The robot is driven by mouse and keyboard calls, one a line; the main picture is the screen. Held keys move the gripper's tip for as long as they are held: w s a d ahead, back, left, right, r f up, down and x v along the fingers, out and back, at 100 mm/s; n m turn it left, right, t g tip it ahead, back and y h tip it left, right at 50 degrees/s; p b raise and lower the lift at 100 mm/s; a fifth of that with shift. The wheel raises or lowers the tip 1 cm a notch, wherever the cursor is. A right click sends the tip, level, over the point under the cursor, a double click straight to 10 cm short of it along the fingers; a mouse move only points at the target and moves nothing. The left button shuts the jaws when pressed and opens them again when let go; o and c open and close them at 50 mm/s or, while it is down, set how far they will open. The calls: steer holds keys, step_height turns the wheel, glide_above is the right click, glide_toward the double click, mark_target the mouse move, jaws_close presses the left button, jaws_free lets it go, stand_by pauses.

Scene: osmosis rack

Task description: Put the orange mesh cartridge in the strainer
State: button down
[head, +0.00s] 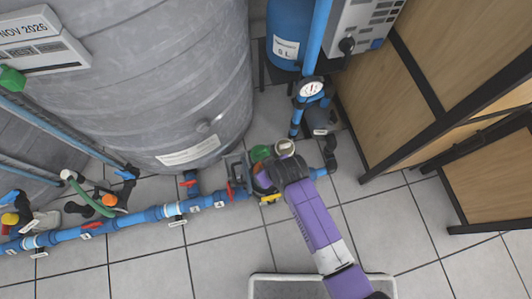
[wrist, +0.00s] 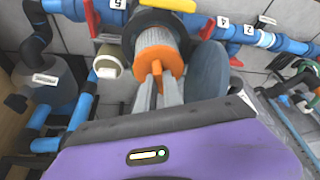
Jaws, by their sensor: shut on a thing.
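The orange mesh cartridge shows in the wrist view as a pale mesh cylinder with an orange end cap (wrist: 160,54). My gripper (wrist: 158,82) is shut on the orange end, with a finger on each side. The far end of the mesh meets the dark collar of the strainer (wrist: 128,24) on the blue pipe line. That end is hidden, so I cannot tell how deep it sits. In the head view my wrist covers most of the strainer and the cartridge, beside the green part (head: 260,153).
A pale open cylinder (wrist: 106,66) and a dark grey rounded body (wrist: 207,72) flank the cartridge. Blue pipes (head: 150,215) with red valve handles run along the floor. A large grey tank (head: 150,90) stands behind, a wooden cabinet (head: 385,100) at right.

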step_height(320, 180, down, 11)
steer(key=b, duration=0.4)
steer(key=shift+r, duration=0.15)
steer(key=shift+f+b, duration=0.2)
steer(key=shift+b, duration=0.1)
steer(key=c, duration=1.5)
jaws_free()
steer(key=p+v, duration=0.6)
steer(key=v, duration=0.6)
steer(key=shift+r, duration=0.15)
steer(key=shift+s, duration=0.1)
